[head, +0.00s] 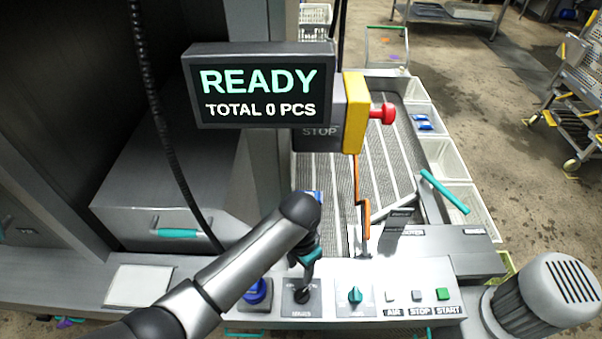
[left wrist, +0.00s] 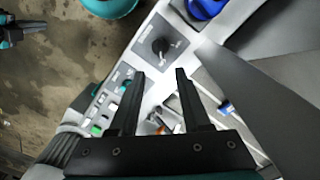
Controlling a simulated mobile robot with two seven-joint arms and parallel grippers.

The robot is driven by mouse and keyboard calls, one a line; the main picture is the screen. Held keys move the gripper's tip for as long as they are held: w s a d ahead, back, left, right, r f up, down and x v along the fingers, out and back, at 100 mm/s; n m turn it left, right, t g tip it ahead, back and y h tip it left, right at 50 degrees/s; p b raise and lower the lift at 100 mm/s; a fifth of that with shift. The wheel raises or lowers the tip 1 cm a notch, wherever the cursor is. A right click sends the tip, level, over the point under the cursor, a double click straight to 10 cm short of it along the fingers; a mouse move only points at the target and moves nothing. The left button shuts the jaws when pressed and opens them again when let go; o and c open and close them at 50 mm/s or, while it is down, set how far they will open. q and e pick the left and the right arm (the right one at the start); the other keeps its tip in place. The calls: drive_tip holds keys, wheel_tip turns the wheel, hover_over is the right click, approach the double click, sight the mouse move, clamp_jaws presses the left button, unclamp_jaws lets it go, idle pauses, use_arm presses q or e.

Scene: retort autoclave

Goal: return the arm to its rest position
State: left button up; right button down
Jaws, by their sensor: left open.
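My left arm crosses the lower left of the head view. Its left gripper (head: 308,270) points down at the control panel (head: 330,299), over a black rotary knob (head: 302,294). In the left wrist view the left gripper (left wrist: 158,76) is open with nothing between its two dark fingers. The knob (left wrist: 163,46) lies just beyond the fingertips there; I cannot tell whether they touch it. A dark and teal part (left wrist: 22,30) at that view's upper left edge may be my right gripper, but its jaws are unclear.
A display (head: 262,86) reading READY, TOTAL 0 PCS stands above the panel beside a red emergency button (head: 382,113). A teal knob (head: 355,296) and a green START button (head: 442,294) are to the right. A grey ribbed motor (head: 545,295) stands at the lower right.

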use_arm(q)
drive_tip(key=shift+s, duration=0.1)
drive_tip(key=s+a+r+n+t, duration=0.2)
drive_tip(key=s+a+r+n, duration=0.2)
drive_tip(key=s+a, duration=0.35)
drive_tip(key=s+a+r+n+t, duration=0.25)
drive_tip(key=s+a+r, duration=0.25)
drive_tip(key=s+a, duration=0.25)
wheel_tip(320, 180, down, 36)
drive_tip(key=s+r+g+b, duration=0.1)
drive_tip(key=g+b, duration=0.1)
drive_tip(key=b, duration=1)
drive_tip(key=s+a+f+b, duration=0.1)
drive_tip(key=s+f+b, duration=0.4)
drive_tip(key=f, duration=0.7)
drive_tip(key=s+a+f+g+b, duration=0.1)
drive_tip(key=s+a+f+b, duration=0.1)
drive_tip(key=s+f+b, duration=0.4)
drive_tip(key=s+f, duration=0.4)
drive_tip(key=f, duration=0.2)
drive_tip(key=shift+s+a, duration=0.15)
drive_tip(key=shift+s, duration=0.1)
